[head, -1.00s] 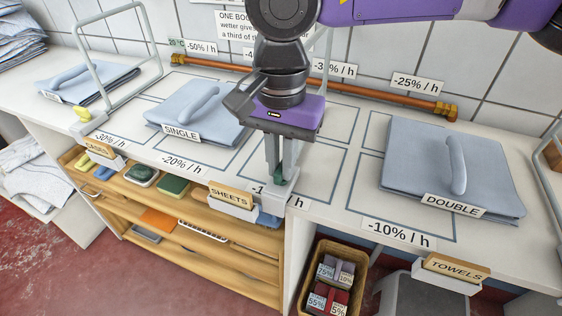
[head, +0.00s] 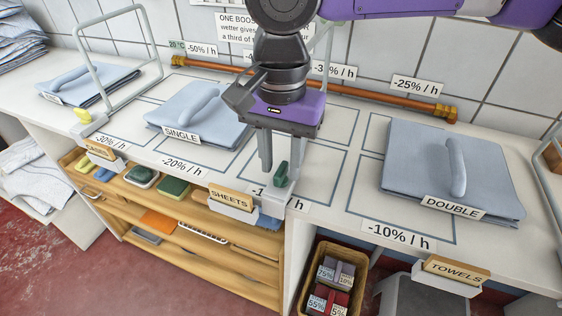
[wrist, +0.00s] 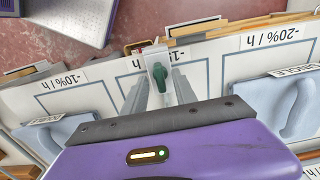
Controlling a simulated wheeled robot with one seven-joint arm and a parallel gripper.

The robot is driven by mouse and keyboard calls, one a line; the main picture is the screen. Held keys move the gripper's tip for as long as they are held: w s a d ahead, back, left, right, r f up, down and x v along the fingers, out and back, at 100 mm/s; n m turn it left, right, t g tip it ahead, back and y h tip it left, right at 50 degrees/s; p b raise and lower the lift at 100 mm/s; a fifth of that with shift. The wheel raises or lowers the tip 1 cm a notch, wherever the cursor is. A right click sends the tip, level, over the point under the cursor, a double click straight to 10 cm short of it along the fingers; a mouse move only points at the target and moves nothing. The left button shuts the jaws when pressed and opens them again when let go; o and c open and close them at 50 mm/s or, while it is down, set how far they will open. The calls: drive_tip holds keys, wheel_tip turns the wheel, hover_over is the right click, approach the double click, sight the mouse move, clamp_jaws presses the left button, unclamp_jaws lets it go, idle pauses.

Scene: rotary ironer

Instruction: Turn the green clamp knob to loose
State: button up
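The green clamp knob (head: 281,176) stands on a pale clamp block (head: 276,205) at the front edge of the counter, by the SHEETS holder. It also shows in the wrist view (wrist: 159,76), its handle pointing roughly along the fingers and slightly tilted. My gripper (head: 278,166) points down over the knob. Its two fingers are spread, one on each side of the knob, with visible gaps in the wrist view (wrist: 157,88). Nothing is held. Whether the fingertips reach below the knob's top is hard to tell.
A wire frame (head: 150,45) with a yellow knob (head: 83,116) stands to the left. Folded blue linen labelled SINGLE (head: 195,120) and DOUBLE (head: 400,165) lies on either side. A copper pipe (head: 385,98) runs along the wall. Outlined counter areas beside my gripper are bare.

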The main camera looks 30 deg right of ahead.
sight(281, 168)
wheel_tip(281, 168, up, 7)
drive_tip(key=shift+f+p, duration=0.1)
drive_tip(key=shift+p, duration=0.25)
idle(0.3)
